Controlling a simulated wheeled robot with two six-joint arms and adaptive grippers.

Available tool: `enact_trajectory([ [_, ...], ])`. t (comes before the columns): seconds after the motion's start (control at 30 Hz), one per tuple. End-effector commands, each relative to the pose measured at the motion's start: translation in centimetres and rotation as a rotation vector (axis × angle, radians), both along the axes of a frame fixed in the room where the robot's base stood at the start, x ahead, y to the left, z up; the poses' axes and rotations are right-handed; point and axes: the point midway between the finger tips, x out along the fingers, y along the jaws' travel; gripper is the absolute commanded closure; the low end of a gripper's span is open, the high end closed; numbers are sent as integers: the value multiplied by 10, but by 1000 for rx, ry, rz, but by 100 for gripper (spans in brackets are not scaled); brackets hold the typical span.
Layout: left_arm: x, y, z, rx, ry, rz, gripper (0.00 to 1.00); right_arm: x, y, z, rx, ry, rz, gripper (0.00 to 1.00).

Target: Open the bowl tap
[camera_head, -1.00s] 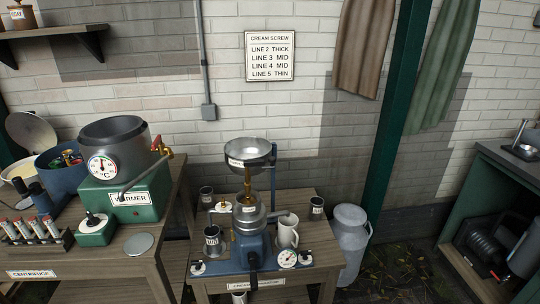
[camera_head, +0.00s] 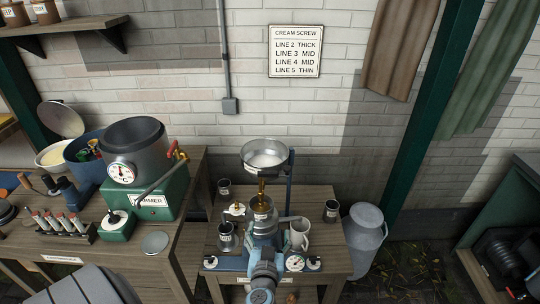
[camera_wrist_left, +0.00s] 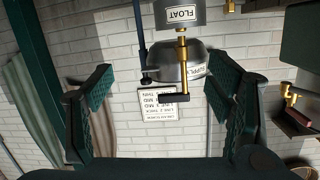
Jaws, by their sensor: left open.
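The supply bowl (camera_head: 265,160) is a shiny metal basin on a post above the cream separator. Its brass tap (camera_head: 262,187) hangs under it. In the wrist view, which is upside down, the bowl (camera_wrist_left: 176,62) is labelled SUPPLY and the tap (camera_wrist_left: 183,65) is a brass pipe with a black bar handle (camera_wrist_left: 174,98) lying crosswise. The float cup (camera_wrist_left: 180,14) is at the pipe's other end. My left gripper (camera_wrist_left: 160,85) is open and empty, its dark fingers on either side of the handle in the picture, with no contact visible. My right gripper is not in view.
My arm's blue-grey link covers part of the separator's front in the head view. The green warmer (camera_head: 157,195) with its red-handled tap stands left. Mugs, including a white one (camera_head: 299,234), surround the separator. A milk can (camera_head: 365,240) stands right.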

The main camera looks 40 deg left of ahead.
Motion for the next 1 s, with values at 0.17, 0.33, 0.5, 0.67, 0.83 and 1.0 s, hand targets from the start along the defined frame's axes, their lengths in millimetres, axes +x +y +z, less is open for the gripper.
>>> enact_trajectory([
  [0.17, 7, 11, 95, 25, -230, 70, 26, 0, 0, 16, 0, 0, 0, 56],
  [0.33, 29, 28, 100, 30, -243, 72, 26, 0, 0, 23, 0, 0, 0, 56],
  [0.5, 69, 58, 99, 30, -240, 70, 26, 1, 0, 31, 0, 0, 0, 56],
  [0.67, 101, 83, 96, 27, -239, 72, 26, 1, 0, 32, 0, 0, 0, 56],
  [0.83, 118, 95, 94, 26, -238, 71, 26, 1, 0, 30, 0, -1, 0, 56],
  [1.0, 121, 97, 94, 25, -237, 70, 26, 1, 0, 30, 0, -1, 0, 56],
])
